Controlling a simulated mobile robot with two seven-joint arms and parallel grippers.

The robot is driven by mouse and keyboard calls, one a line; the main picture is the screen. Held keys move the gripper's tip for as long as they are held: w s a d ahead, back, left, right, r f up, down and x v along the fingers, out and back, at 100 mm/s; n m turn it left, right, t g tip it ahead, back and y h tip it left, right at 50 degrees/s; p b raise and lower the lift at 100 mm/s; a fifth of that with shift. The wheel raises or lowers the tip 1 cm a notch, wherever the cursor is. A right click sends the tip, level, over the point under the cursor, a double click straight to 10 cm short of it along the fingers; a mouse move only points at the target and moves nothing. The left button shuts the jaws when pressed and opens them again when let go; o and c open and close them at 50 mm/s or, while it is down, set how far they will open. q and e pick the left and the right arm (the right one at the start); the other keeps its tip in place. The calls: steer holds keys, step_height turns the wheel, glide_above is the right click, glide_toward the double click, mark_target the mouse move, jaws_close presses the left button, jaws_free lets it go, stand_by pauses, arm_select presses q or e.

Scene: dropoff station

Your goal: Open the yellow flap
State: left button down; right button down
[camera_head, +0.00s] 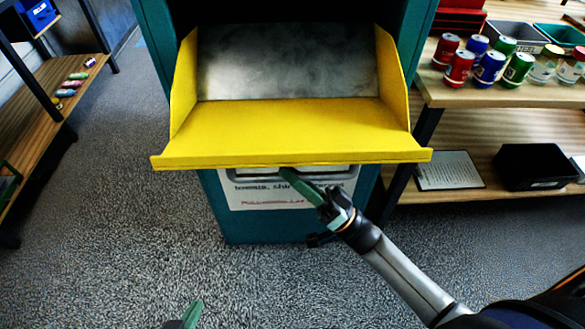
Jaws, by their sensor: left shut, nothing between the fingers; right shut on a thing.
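The yellow flap (290,130) is on the front of a teal dropoff box (155,30). It is tilted down and outward, with its yellow side walls and a grey metal inner surface (290,60) showing. My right gripper (290,173) comes up from the lower right, with its green fingers at the middle of the flap's front lip. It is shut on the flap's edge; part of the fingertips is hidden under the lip. My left gripper (190,314) shows only its green tip at the bottom edge, shut and empty, well away from the flap.
A white label (250,195) is on the box below the flap. At right, a wooden shelf holds several cans (490,67), bins, a paper sheet (449,170) and a black tray (535,167). Another shelf (70,110) stands at left. The grey floor between is clear.

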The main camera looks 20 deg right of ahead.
arm_select(q)
steer(key=shift+r, duration=0.25)
arm_select(e)
steer(key=shift+r, duration=0.3)
arm_select(q)
steer(key=shift+w, duration=0.1)
arm_select(e)
steer(key=c, duration=0.8)
jaws_free()
steer(key=shift+o, duration=0.2)
arm_select(q)
steer(key=shift+a+f+b, duration=0.1)
steer(key=shift+f+b, duration=0.65)
steer(key=shift+b, duration=0.3)
arm_select(e)
steer(key=v, duration=1.2)
steer(key=shift+d+f, duration=0.2)
steer(key=shift+d, duration=0.05)
steer(key=shift+s, duration=0.1)
arm_select(q)
steer(key=shift+f, duration=0.1)
arm_select(e)
steer(key=shift+f, duration=0.15)
